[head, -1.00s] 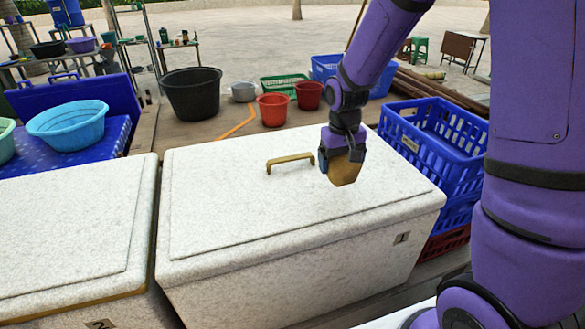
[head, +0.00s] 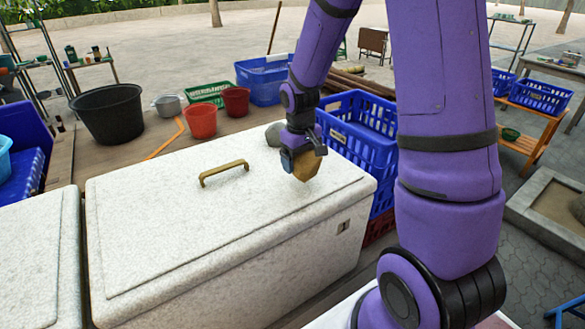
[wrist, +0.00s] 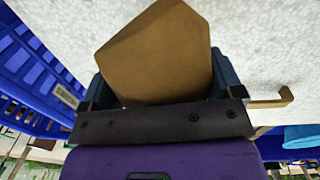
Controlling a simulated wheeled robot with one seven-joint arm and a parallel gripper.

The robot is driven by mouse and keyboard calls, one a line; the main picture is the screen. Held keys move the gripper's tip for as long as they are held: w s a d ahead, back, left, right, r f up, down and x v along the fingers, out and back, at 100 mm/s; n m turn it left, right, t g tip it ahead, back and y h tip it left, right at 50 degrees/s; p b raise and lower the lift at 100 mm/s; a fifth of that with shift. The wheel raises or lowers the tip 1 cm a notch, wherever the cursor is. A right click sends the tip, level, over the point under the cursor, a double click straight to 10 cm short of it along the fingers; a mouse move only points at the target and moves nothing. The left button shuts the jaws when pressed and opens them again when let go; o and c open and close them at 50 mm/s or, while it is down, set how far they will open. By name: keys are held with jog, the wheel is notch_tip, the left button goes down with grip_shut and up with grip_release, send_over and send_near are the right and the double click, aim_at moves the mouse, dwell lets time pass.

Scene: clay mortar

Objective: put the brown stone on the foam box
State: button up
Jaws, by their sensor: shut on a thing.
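The brown stone (head: 307,167) is an angular tan-brown block, held between the jaws of my gripper (head: 301,158). The stone is over the right end of the white foam box (head: 190,225), right of the brass lid handle (head: 226,172). I cannot tell whether the stone touches the lid. In the wrist view, the stone (wrist: 160,55) sits between the two dark fingers of my gripper (wrist: 162,85), with the speckled white lid (wrist: 270,45) behind it. The foam box is closed.
A grey rounded object (head: 274,134) is at the foam box's far edge, partly behind my arm. Blue crates (head: 357,140) stand right of the box. A second white box (head: 40,250) stands on the left. Red buckets (head: 201,121) and a black tub (head: 108,114) are behind.

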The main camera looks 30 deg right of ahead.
jog(key=w+d, duration=0.3)
jog(key=d, duration=0.1)
jog(key=shift+f, duration=1.95)
jog(key=shift+f, duration=0.15)
jog(key=o, duration=1.8)
